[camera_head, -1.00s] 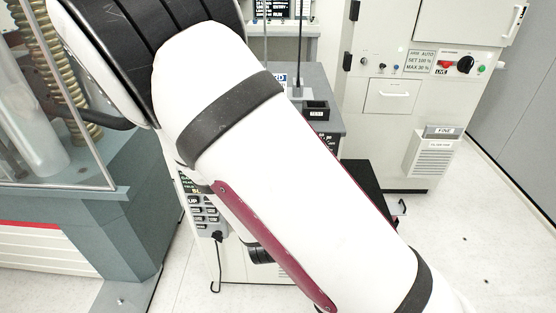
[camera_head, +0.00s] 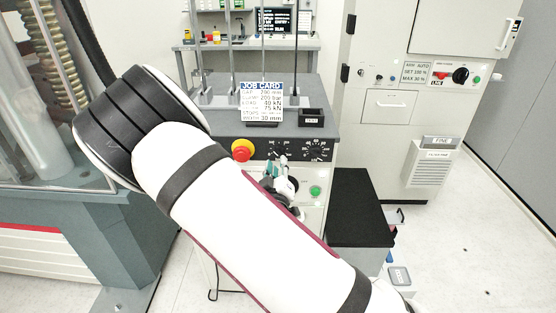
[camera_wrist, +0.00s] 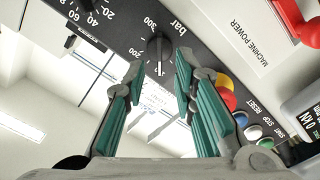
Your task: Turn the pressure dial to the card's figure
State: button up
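The pressure dial, marked "bar", has a black knob (camera_wrist: 158,48) on a dark panel in the wrist view. The figures 200 and 300 show on its scale; its exact setting is unclear. My gripper (camera_wrist: 161,66) is open, with its green-padded fingers to either side of the knob and slightly short of it; contact cannot be told. In the head view my gripper (camera_head: 283,164) is at the console front, partly behind my arm. The job card (camera_head: 262,103) stands on the console top, and one line appears to read 200 bar.
A second dial knob (camera_wrist: 86,4) lies left of the bar dial. In the head view a red emergency button (camera_head: 242,150) and a small black box (camera_head: 311,118) are nearby.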

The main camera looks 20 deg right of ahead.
aim_at(278, 156)
jog(key=shift+x, duration=1.95)
jog(key=shift+c, duration=0.6)
grip_shut()
